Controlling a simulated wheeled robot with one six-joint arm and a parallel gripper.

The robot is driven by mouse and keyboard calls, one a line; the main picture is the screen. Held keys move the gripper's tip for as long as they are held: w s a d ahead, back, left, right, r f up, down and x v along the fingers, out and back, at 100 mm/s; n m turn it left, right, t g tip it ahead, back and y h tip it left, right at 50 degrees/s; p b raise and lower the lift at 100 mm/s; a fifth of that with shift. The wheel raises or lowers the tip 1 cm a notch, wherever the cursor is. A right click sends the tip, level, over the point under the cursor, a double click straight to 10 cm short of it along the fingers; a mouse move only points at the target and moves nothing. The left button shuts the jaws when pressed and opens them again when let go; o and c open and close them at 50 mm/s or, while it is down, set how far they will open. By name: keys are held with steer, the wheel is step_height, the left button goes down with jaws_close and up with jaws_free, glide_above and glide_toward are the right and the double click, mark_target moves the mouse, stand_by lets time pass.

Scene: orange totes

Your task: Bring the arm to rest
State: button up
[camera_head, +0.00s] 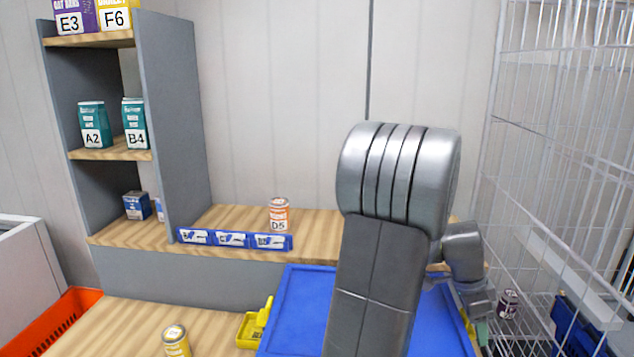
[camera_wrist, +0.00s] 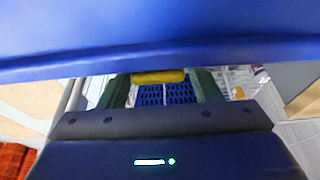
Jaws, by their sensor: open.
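My arm rises in the middle of the head view, and its grey links hide part of the blue tote (camera_head: 300,312) behind them. My gripper (camera_head: 482,332) is low at the right of that tote, partly hidden and small. In the wrist view my gripper (camera_wrist: 163,88) shows two dark green fingers, spread apart. A yellow bar (camera_wrist: 158,76) appears in the gap between them; I cannot tell whether it lies between the fingers or beyond. No held object shows.
A broad blue surface (camera_wrist: 160,35) fills the top of the wrist view, close by. A wire cage (camera_head: 550,150) stands at the right. A grey shelf unit (camera_head: 175,120) with packs is at the left. Cans labelled D5 (camera_head: 278,214) and yellow (camera_head: 176,341) stand on wood.

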steer(key=shift+f+h+b, duration=0.15)
steer(key=shift+h+b, duration=0.15)
steer(key=shift+b, duration=0.1)
steer(key=p+v, duration=0.1)
steer(key=v, duration=1.3)
steer(key=shift+w+r, duration=0.15)
steer(key=shift+r, duration=0.1)
steer(key=shift+d, duration=0.1)
